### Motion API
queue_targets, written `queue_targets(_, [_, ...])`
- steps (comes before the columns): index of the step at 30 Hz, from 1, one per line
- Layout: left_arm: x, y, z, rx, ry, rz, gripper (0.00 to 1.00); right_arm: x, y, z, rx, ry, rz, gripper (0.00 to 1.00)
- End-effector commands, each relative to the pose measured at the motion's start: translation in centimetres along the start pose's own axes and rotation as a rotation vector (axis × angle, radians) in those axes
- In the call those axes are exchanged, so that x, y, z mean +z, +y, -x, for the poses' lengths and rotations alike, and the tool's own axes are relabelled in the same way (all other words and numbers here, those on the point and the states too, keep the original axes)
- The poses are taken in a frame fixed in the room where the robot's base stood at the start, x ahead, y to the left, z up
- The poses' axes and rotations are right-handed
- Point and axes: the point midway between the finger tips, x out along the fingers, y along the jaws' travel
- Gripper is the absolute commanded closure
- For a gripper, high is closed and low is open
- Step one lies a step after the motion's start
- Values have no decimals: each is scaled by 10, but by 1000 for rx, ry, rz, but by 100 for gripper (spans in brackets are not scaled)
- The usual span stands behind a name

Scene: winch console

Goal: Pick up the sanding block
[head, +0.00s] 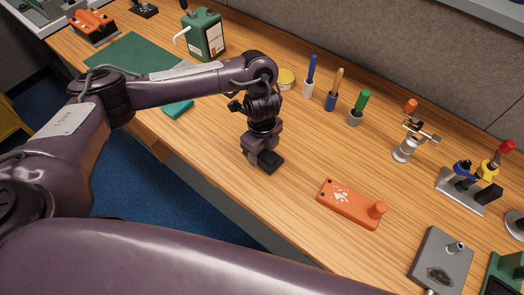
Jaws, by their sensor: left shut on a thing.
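My left gripper (262,157) points down over the front part of the wooden bench. It is shut on a small dark block (271,163), which is low, at or just above the bench top. The jaws partly cover this block, and I cannot tell for certain that it is the sanding block or whether it touches the wood. My right gripper is not in view.
An orange plate with a knob (345,202) lies right of the gripper. Screwdrivers and a brush-like tool (331,98) stand behind it, with a green can (203,35) further left. Metal fixtures (463,188) fill the right. Bare wood surrounds the gripper.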

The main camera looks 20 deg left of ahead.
Motion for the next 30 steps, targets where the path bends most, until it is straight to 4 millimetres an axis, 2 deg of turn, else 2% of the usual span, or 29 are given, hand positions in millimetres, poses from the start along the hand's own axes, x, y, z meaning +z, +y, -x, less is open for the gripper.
queue_targets(6, [2,-2,57,-8,-6,-3,71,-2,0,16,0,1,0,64])
queue_targets(15, [1,-1,133,-7,-6,-1,71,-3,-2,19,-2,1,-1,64])
queue_targets(21, [1,-1,165,-4,-3,-1,71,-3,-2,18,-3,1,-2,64])
queue_targets(25, [1,-1,178,-2,-2,1,71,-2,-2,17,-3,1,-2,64])
queue_targets(30, [0,0,184,0,-1,1,71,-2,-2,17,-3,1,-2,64])
